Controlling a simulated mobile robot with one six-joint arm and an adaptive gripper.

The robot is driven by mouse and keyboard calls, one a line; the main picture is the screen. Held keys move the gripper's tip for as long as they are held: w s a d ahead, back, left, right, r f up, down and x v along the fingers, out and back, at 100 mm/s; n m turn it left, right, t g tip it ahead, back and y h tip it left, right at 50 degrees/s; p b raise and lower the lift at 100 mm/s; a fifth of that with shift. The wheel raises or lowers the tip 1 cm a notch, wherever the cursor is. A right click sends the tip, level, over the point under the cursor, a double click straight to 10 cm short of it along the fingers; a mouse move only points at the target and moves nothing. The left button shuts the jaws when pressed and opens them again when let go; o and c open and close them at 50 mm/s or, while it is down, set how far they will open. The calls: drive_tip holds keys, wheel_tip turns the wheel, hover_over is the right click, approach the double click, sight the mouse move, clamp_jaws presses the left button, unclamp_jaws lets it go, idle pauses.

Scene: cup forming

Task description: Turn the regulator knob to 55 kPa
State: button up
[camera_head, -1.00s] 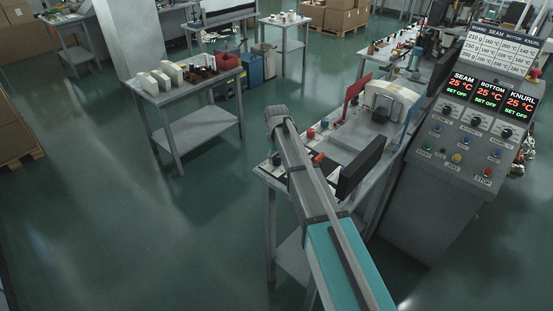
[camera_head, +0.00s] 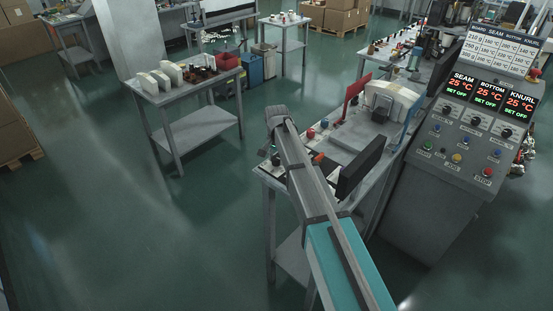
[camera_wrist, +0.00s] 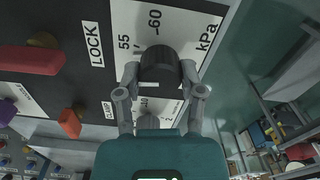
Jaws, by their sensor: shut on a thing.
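The regulator knob (camera_wrist: 158,65) is black and round, in the upper middle of the wrist view. It sits on a white scale plate (camera_wrist: 185,22) printed with 55, -60 and kPa. My gripper (camera_wrist: 160,74) is shut on the knob, with one finger on each side of it. The knob covers part of the scale, and I see no clear pointer mark on it, so I cannot tell its setting. In the head view, my arm reaches to the near end of the machine bench (camera_head: 262,176); the gripper and knob cannot be made out there.
A red lever (camera_wrist: 30,60) beside the LOCK label and a smaller red-orange knob (camera_wrist: 70,122) near the CLAMP label lie left of the knob. In the head view, a control console (camera_head: 425,190) stands right of the bench. Open floor (camera_head: 130,240) lies to the left.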

drive_tip(key=shift+m, duration=2.3)
drive_tip(key=o, duration=1.2)
drive_tip(key=shift+c, duration=0.2)
drive_tip(key=shift+n, duration=0.5)
